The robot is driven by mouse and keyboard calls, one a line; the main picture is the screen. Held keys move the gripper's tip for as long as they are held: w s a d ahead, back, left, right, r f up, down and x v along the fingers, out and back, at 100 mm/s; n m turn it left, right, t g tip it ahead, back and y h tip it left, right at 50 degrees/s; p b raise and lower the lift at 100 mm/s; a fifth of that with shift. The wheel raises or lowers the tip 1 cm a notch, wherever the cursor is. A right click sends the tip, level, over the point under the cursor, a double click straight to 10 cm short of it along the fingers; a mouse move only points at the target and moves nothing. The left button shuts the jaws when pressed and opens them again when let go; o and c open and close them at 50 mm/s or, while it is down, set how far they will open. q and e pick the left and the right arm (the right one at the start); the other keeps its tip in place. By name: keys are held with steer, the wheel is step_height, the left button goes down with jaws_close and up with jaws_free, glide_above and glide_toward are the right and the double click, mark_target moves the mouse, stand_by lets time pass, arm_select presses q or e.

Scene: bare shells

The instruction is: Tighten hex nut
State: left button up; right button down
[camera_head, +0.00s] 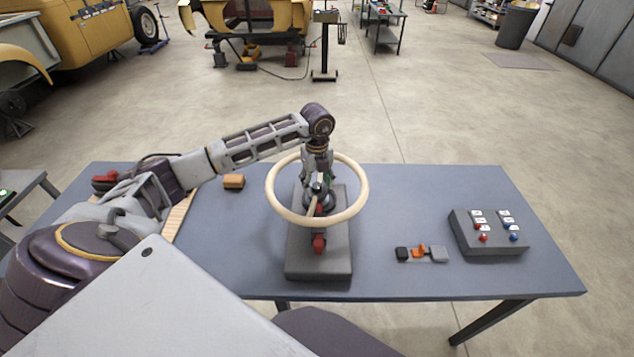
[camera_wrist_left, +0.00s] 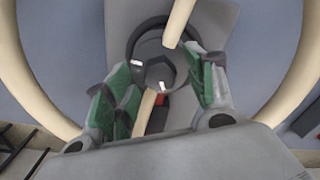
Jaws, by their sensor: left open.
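A cream steering wheel (camera_head: 357,205) is mounted over a grey block stand (camera_head: 318,262) on the table. In the left wrist view, a dark hex nut (camera_wrist_left: 158,72) sits at the wheel's dark round hub, and the cream rim (camera_wrist_left: 296,70) curves round both sides. My left gripper (camera_head: 317,180) points down inside the wheel, over the hub. In the left wrist view its green-padded fingers (camera_wrist_left: 165,76) are open, one on either side of the nut, with nothing gripped. I cannot tell whether they touch the hub. In the head view the fingers partly hide the nut. My right gripper is out of view.
The blue-grey table (camera_head: 420,200) holds a grey button box (camera_head: 487,232) at right and small black, orange and grey parts (camera_head: 421,253) nearby. A small orange-brown block (camera_head: 233,181) lies left of the wheel. The table between wheel and button box is mostly clear.

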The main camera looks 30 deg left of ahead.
arm_select(q)
steer(key=shift+f, duration=0.15)
steer(key=shift+c, duration=0.2)
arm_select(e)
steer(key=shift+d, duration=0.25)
arm_select(q)
steer(key=c, duration=1)
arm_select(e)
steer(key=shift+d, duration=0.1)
